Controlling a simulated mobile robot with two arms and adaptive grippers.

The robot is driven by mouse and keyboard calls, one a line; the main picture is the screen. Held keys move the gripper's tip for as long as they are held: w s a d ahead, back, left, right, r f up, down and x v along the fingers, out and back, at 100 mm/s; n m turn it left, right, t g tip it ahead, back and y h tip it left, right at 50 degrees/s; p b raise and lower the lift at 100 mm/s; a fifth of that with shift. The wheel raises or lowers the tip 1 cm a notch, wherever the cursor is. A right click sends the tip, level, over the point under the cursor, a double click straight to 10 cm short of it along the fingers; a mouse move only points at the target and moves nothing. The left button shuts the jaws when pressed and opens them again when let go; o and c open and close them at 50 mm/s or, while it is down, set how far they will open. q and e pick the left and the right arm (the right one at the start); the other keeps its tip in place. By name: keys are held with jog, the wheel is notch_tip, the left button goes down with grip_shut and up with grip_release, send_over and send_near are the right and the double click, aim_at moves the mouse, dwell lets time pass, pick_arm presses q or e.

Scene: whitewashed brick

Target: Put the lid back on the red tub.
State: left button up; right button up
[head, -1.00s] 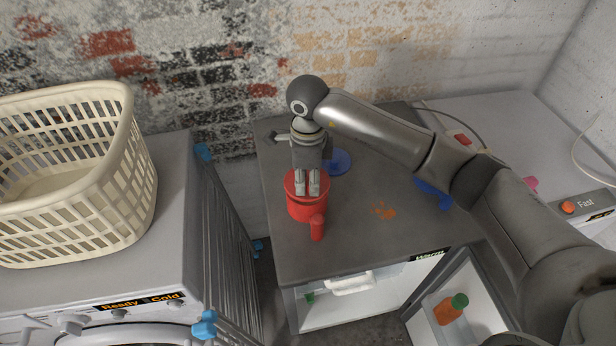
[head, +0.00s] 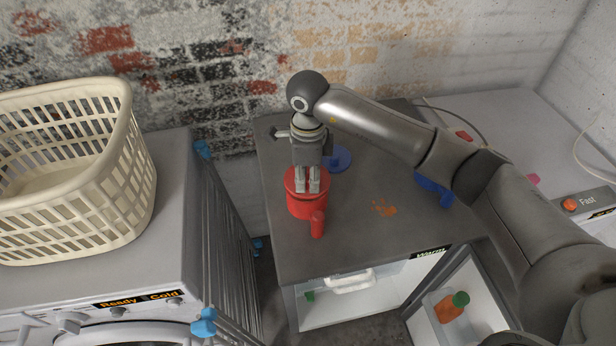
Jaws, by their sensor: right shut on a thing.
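The red tub (head: 304,208) stands upright on the dark grey top of the middle cabinet. A red lid (head: 292,185) shows at the top of the tub. It looks level there, but the gripper covers much of it, so I cannot tell whether it is fully seated. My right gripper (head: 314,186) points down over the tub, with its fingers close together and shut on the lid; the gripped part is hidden. A red upright piece (head: 318,225) stands at the tub's front right; I cannot tell whether it is joined to the tub. My left gripper is not in view.
A blue round item (head: 338,159) lies just behind the tub, and another blue item (head: 433,190) is partly behind my right arm. An orange splat (head: 383,208) marks the cabinet top (head: 350,250). A cream basket (head: 75,190) stands left. The cabinet door (head: 470,290) hangs open below.

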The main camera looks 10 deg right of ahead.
dwell(0.4)
jog(key=shift+f+b, duration=0.2)
jog(key=shift+b, duration=0.75)
dwell(1.3)
dwell(0.3)
jog(key=o, duration=1.5)
jog(key=shift+r, duration=0.1)
jog(key=shift+r+p, duration=1.6)
jog(key=shift+r, duration=1.8)
